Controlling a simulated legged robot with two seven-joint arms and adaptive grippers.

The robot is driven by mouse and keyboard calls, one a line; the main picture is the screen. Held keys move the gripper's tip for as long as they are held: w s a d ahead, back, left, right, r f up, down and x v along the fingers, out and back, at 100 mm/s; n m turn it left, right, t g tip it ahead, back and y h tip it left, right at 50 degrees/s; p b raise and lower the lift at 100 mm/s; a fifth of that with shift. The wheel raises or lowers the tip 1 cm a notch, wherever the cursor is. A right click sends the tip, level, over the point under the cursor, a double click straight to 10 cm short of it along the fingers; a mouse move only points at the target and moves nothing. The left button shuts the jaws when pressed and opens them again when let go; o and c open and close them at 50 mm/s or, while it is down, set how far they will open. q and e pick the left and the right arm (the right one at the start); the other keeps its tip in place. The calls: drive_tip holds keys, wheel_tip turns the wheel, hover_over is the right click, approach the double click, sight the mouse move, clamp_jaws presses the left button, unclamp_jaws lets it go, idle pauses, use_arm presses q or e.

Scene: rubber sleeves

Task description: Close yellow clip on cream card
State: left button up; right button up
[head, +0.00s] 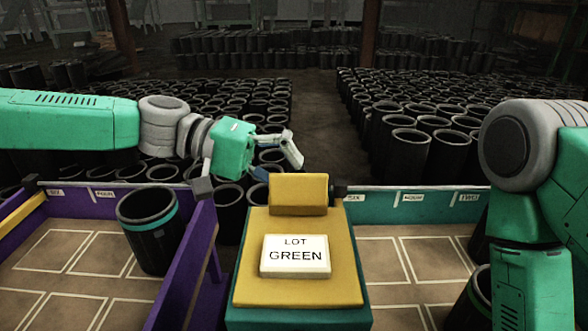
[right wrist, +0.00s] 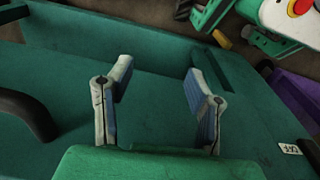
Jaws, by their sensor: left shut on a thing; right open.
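The yellow clip (head: 298,194) stands raised at the back edge of a yellow board (head: 250,285), clear of the card. The cream card (head: 295,257), marked LOT GREEN, lies flat on the board in front of it. My left gripper (head: 276,164) is just behind and above the clip's left part, shut on the clip; the contact is partly hidden behind the clip. My right gripper is out of sight in the head view. In the right wrist view it (right wrist: 158,100) is open, with nothing between its fingers, over a teal surface (right wrist: 150,60).
A black sleeve with a teal band (head: 148,230) stands in the purple-walled bin (head: 185,270) at left. A teal-backed bin (head: 425,201) lies at right, its middle floor clear. Many black sleeves (head: 405,150) stand behind. A dark curved rim (right wrist: 28,112) shows in the right wrist view.

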use_arm(q)
drive_tip(key=s+m, duration=0.1)
drive_tip(key=s+f+m+t+b, duration=0.1)
drive_tip(key=m, duration=0.1)
drive_tip(key=shift+s+f, duration=0.1)
drive_tip(key=m+t+b, duration=0.1)
drive_tip(key=s+m+b, duration=0.1)
drive_tip(key=m+b, duration=0.1)
drive_tip(key=shift+s+f+t+y+b, duration=0.15)
drive_tip(key=shift+s+t+y+b, duration=0.15)
drive_tip(key=shift+t, duration=0.1)
drive_tip(key=m+t+b, duration=0.1)
drive_tip(key=m+b, duration=0.1)
drive_tip(key=s+f+m+t+b, duration=0.1)
drive_tip(key=b, duration=0.1)
drive_tip(key=shift+s+m+b, duration=0.2)
drive_tip(key=shift+m+b, duration=0.1)
drive_tip(key=shift+m, duration=0.1)
drive_tip(key=shift+s+a+f+m+t+h+b, duration=0.15)
drive_tip(key=shift+m+t+h+b, duration=0.25)
drive_tip(key=shift+m+t+b, duration=0.6)
drive_tip(key=shift+m+b, duration=0.3)
drive_tip(key=shift+b, duration=0.15)
